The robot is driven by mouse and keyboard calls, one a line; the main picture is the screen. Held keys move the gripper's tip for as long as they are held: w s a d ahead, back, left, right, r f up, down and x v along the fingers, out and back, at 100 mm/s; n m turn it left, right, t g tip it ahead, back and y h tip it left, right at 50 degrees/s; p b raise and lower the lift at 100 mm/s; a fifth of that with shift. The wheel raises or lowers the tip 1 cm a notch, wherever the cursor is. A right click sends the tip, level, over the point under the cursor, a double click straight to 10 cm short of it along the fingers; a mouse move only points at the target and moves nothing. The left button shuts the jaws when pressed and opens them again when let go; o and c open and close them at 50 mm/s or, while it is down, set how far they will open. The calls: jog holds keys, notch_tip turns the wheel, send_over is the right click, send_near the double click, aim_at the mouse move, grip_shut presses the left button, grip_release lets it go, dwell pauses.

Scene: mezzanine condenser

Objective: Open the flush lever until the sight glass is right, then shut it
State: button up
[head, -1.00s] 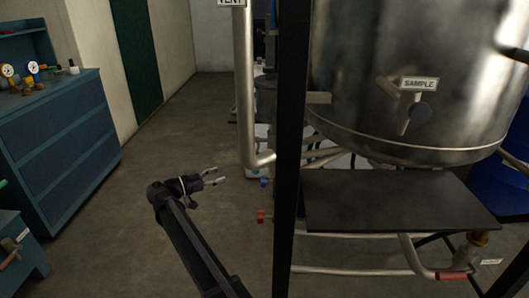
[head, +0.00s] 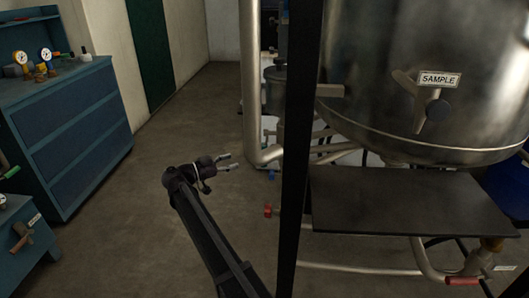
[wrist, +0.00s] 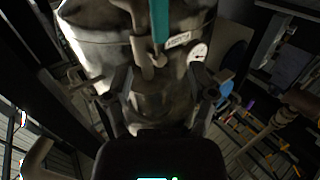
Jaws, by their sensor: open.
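My gripper (head: 230,161) is open and empty in the head view, held in free air over the floor, left of the black frame post. Its two fingers also show in the wrist view (wrist: 162,92). A red-handled lever (head: 463,281) sits on pipework at the lower right of the head view, well apart from my gripper. A small tag (head: 505,268) beside it is too small to read, so I cannot tell whether it is the flush lever. I cannot make out a sight glass.
A small red knob (head: 268,210) is left of the post. A blue cabinet (head: 80,140) stands left; floor between is clear.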

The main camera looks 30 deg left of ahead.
aim_at(264, 151)
jog(key=x, duration=1.2)
jog(key=shift+w+d, duration=0.25)
jog(key=shift+w, duration=0.05)
grip_shut()
